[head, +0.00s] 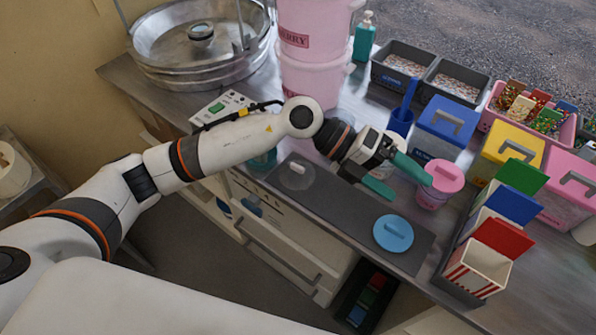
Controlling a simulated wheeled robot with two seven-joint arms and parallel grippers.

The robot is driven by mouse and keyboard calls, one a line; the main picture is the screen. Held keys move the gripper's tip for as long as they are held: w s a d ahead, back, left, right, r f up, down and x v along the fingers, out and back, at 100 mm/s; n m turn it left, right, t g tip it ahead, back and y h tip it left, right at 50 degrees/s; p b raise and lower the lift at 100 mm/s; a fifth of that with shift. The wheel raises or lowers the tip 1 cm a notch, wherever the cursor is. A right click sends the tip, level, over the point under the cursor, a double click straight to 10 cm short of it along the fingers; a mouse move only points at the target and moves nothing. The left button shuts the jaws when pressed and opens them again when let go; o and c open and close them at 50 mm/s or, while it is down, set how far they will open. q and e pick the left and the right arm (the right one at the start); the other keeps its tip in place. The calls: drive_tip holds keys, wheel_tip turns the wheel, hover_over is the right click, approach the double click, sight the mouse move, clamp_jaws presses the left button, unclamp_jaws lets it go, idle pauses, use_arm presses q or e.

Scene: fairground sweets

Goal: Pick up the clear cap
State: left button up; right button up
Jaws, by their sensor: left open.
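The clear cap (297,175), a see-through round lid with a pale knob, lies on the dark grey mat (340,212) toward its left end. My left gripper (405,185) has teal fingers that are spread apart with nothing between them. It is to the right of the clear cap, near the pink lid (445,173) on a small pink tub (432,198). I cannot tell whether the fingers touch that tub. A blue lid (393,233) lies on the mat's right part. My right gripper is out of view.
My left forearm passes just behind the clear cap. Pink buckets (310,80) and a metal candyfloss pan (190,75) stand at the back. Blue (445,125) and yellow (508,150) lidded boxes and a striped carton (480,272) crowd the right. The mat between both lids is clear.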

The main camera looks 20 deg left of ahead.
use_arm(q)
drive_tip(key=w+a+f+t+y, duration=0.1)
drive_tip(key=w+a+f+y, duration=0.35)
drive_tip(key=a+y, duration=0.35)
drive_tip(key=t+y, duration=0.1)
drive_tip(key=y, duration=0.5)
hover_over(297, 166)
drive_tip(key=shift+n+h, duration=0.3)
drive_tip(key=f, duration=0.2)
drive_tip(key=f+p, duration=0.1)
drive_tip(key=f, duration=0.1)
drive_tip(key=f+p, duration=0.1)
drive_tip(key=f, duration=0.1)
drive_tip(key=shift+s+a+f, duration=0.2)
drive_tip(key=shift+a+f, duration=0.05)
drive_tip(key=shift+a, duration=0.05)
drive_tip(key=f, duration=0.1)
drive_tip(key=f+p, duration=0.2)
drive_tip(key=f, duration=0.1)
drive_tip(key=shift+w+d, duration=0.2)
drive_tip(key=shift+d, duration=0.1)
drive_tip(key=shift+f, duration=0.65)
drive_tip(key=c, duration=0.6)
